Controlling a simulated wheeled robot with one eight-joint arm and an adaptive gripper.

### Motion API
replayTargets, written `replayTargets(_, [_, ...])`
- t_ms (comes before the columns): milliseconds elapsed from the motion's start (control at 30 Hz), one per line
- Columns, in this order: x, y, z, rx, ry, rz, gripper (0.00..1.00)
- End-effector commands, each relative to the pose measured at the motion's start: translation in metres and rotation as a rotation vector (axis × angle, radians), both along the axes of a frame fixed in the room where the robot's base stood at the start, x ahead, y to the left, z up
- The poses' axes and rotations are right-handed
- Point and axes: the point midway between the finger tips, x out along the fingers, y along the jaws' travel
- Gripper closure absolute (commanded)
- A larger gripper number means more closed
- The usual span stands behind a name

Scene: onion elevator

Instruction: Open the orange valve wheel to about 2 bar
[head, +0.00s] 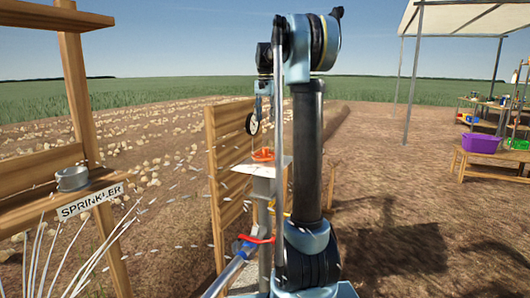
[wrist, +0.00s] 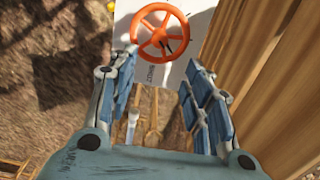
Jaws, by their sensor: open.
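The orange valve wheel (head: 263,154) lies flat above a pale plate (head: 272,169) on a post beside a wooden slat panel. In the wrist view the wheel (wrist: 160,36) shows from above, with spokes and a hub, just beyond my fingertips. My gripper (wrist: 161,68) is open and empty, its blue fingers spread apart and not around the wheel. In the head view my gripper (head: 264,88) hangs pointing down above the wheel. A round white-faced gauge (head: 253,123) is beside it; its reading is too small to tell.
The slat panel (head: 228,150) stands close at the wheel's side. A red-orange handle (head: 257,239) sits on a blue pipe lower down. A wooden rack with a SPRINKLER sign (head: 91,201) is at left. A bench with a purple crate (head: 480,144) is at right. Open soil lies between.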

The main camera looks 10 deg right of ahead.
Motion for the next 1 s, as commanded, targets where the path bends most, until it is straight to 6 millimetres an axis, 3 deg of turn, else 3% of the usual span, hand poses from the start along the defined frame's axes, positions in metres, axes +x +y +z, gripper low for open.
replayTargets(700, [-0.001,0.0,-0.123,0.0,0.0,0.001,0.54])
replayTargets(1000, [-0.001,0.0,-0.154,0.0,0.0,0.001,0.54])
